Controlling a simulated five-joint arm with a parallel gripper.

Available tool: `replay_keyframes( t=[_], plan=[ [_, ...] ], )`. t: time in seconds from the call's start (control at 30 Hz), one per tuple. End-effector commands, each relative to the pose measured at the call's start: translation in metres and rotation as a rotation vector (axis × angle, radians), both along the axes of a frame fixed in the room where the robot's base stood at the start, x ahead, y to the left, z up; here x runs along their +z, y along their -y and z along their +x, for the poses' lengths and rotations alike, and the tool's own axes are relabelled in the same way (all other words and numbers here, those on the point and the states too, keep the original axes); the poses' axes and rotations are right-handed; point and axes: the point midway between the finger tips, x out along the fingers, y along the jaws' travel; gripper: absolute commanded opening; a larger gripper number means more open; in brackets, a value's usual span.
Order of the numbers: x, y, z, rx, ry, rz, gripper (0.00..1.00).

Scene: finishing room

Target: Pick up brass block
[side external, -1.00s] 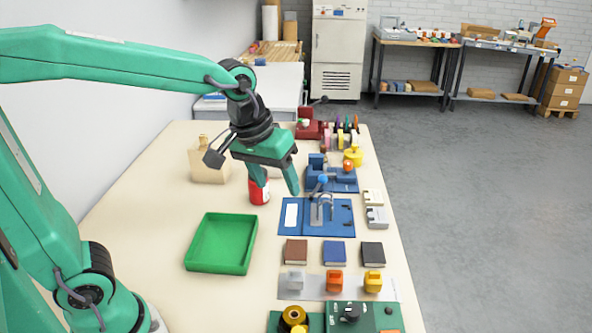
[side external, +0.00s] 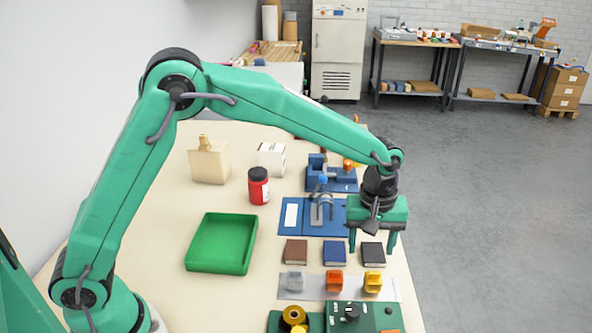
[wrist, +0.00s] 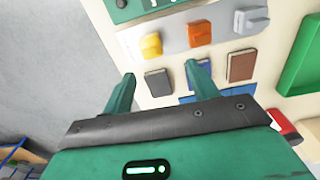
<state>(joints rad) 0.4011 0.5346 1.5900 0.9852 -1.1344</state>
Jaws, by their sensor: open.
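The brass block, which looks yellow-gold (side external: 373,282), sits at the right end of a pale strip (side external: 316,287), beside an orange block (side external: 334,281) and a grey block (side external: 295,280). In the wrist view the brass block (wrist: 151,46) shows just beyond the fingertips. My gripper (side external: 372,249) is open and empty, pointing down, a little farther back than the brass block and above the black square piece (side external: 371,259). In the wrist view my gripper's fingers (wrist: 160,70) are spread, with that black piece (wrist: 158,82) showing between them.
Brown (side external: 296,251) and blue (side external: 334,253) square pieces lie beside the black one. A green tray (side external: 190,262) is at left, a red jar (side external: 258,187) behind it. A dark green panel (side external: 385,315) with a knob is at the front. The table's right edge is close.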

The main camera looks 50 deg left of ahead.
Motion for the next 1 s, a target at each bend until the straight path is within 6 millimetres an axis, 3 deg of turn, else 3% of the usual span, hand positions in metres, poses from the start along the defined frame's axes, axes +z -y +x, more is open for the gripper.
replay_keyframes(
  t=[0.1,0.27,1.0],
  plan=[
    [-0.017,0.012,0.004,0.029,-0.02,0.007,0.59],
    [-0.027,0.019,0.007,0.051,-0.03,0.011,0.59],
    [-0.054,0.019,0.007,0.052,-0.03,0.011,0.59]
  ],
)
